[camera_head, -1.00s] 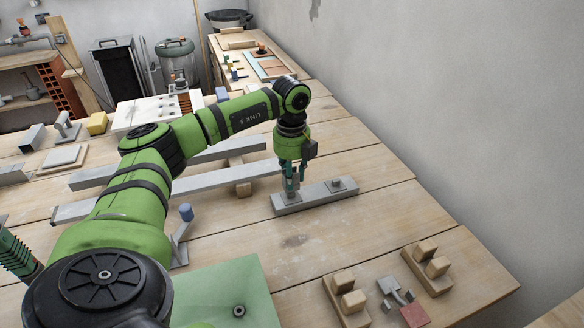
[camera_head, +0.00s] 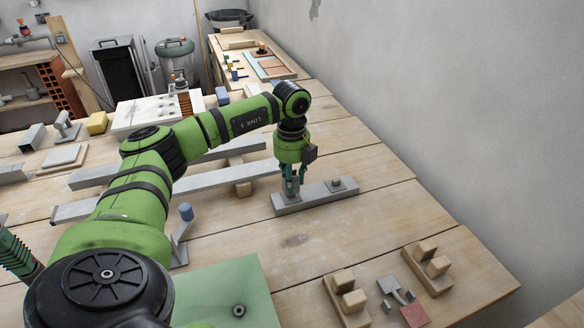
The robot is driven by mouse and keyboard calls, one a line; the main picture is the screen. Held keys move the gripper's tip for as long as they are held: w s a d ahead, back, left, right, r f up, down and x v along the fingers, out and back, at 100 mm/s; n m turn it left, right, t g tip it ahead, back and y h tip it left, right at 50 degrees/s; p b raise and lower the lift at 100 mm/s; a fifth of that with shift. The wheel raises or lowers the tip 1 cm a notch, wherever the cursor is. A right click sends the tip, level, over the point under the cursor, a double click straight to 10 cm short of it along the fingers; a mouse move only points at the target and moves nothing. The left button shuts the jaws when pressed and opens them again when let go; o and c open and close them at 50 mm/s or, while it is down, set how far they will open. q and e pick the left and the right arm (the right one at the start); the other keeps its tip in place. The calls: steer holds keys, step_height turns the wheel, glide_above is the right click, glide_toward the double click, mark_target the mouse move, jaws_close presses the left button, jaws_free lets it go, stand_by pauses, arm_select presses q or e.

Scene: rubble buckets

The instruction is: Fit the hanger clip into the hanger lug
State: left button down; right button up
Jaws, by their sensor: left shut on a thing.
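My left gripper (camera_head: 291,184) points straight down over the left end of a grey bar (camera_head: 314,197) on the wooden bench. Its teal fingers are shut on a small grey piece, apparently the hanger clip, mostly hidden between the fingertips. The fingertips are at a small grey block on the bar's left end, apparently the hanger lug (camera_head: 287,198). I cannot tell whether clip and lug touch or are fitted together. A second small raised block (camera_head: 336,185) sits toward the bar's right end. My right gripper is not in view.
Two long grey rails (camera_head: 215,182) lie behind and left of the bar. A blue-topped bracket (camera_head: 186,213) stands nearer. Wooden blocks (camera_head: 347,297) and a red piece (camera_head: 413,316) lie at the front right. The bench in front of the bar is clear.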

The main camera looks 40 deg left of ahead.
arm_select(q)
steer(key=shift+f+b, duration=0.4)
steer(key=shift+f, duration=0.5)
steer(key=c, duration=0.8)
jaws_free()
step_height(320, 180, up, 12)
